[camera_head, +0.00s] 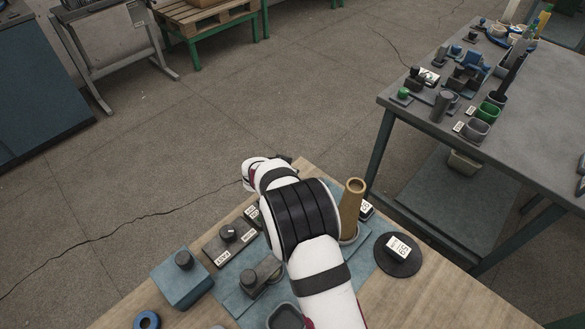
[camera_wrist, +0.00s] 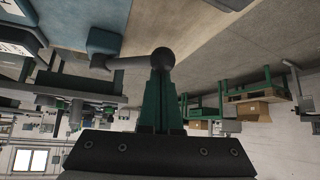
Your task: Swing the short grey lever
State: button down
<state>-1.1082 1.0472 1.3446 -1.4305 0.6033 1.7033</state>
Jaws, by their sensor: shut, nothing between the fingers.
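The short grey lever (camera_wrist: 130,62) shows in the wrist view as a short rod ending in a dark ball knob (camera_wrist: 163,57). Its other end joins a blue-grey pivot piece (camera_wrist: 104,42) at the left. My gripper (camera_wrist: 162,74) has its green fingers shut, with nothing held between them. The fingertips are right at the ball knob in the picture; whether they touch it I cannot tell. In the head view my arm hides the lever, and my gripper is not clearly seen there.
A second table (camera_head: 535,145) at right holds several items. Open floor lies beyond.

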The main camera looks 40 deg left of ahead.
jog(key=shift+s+d+n+g+y, duration=0.25)
jog(key=shift+s+d+n+y, duration=0.2)
jog(key=shift+n, duration=0.3)
jog(key=shift+s+d+n+g+y, duration=0.25)
jog(key=shift+s+n+y, duration=0.1)
jog(key=shift+n+y, duration=0.3)
jog(key=shift+s+d, duration=0.1)
jog(key=shift+s, duration=0.1)
jog(key=shift+s+d, duration=0.4)
jog(key=shift+d, duration=0.25)
jog(key=shift+s+d, duration=0.35)
jog(key=shift+d, duration=0.3)
jog(key=shift+s+d, duration=0.15)
jog(key=shift+d, duration=1.4)
jog(key=shift+a, duration=0.1)
